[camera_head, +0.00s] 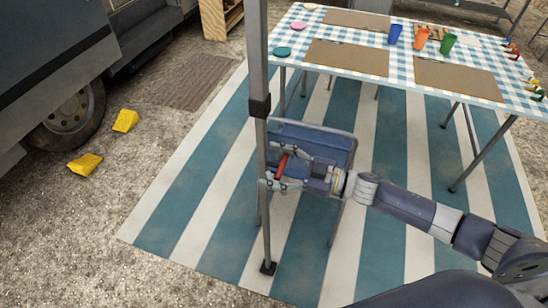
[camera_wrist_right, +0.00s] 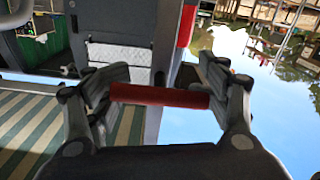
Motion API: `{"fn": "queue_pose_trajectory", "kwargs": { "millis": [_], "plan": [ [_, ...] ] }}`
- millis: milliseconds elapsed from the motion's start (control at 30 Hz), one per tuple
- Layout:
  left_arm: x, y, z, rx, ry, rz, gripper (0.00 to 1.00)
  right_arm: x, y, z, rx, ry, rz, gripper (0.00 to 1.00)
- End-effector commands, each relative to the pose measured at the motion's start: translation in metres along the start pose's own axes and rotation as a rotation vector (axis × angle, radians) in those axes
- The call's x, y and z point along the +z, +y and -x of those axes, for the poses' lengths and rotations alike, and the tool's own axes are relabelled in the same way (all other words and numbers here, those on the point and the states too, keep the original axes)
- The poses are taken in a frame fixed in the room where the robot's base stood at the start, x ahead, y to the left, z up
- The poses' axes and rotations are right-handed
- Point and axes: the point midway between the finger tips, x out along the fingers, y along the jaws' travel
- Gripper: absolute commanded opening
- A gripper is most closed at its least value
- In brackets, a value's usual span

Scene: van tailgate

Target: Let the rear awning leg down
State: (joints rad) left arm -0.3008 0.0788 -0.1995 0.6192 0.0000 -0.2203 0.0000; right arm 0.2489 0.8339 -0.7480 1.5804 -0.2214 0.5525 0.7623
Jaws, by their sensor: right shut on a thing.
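The awning leg (camera_head: 262,195) is a grey upright pole with a dark collar (camera_head: 259,106) partway up and a small dark foot (camera_head: 268,268) low on the striped mat. My right gripper (camera_head: 273,166) is beside the pole, below the collar, its fingers reaching in from the right. A red bar (camera_head: 282,164) shows between its fingers. In the right wrist view the red bar (camera_wrist_right: 160,95) spans from one finger to the other, and the gripper (camera_wrist_right: 160,90) is shut on it. How the bar joins the pole cannot be told. My left gripper is not in view.
A blue chair (camera_head: 325,142) stands close behind my right gripper. A table with a checked cloth (camera_head: 400,42) holds cups and brown placemats. The van wheel (camera_head: 70,115) and two yellow chocks (camera_head: 85,164) are at left. Open gravel lies left of the striped mat (camera_head: 215,205).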

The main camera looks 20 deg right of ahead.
Motion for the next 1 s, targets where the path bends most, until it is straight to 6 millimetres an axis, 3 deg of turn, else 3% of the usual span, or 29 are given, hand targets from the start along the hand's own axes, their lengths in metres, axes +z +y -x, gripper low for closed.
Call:
{"fn": "queue_pose_trajectory", "kwargs": {
  "millis": [100, 433, 467, 533, 1000],
  "plan": [
    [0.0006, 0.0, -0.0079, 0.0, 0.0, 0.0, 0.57, 0.0121, -0.0033, -0.0003, 0.0, 0.001, -0.011, 0.25],
    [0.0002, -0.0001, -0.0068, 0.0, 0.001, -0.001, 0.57, 0.0115, -0.0033, -0.0003, 0.0, 0.003, -0.013, 0.25],
    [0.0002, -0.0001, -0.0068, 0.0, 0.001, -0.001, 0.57, 0.0114, -0.0033, -0.0003, 0.0, 0.003, -0.013, 0.7],
    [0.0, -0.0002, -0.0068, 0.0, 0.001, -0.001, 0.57, 0.0114, -0.0031, -0.0003, 0.0, 0.003, -0.012, 0.86],
    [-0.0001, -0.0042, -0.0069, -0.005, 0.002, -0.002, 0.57, 0.0122, -0.0026, 0.0053, 0.001, 0.0, -0.006, 0.87]
  ]
}}
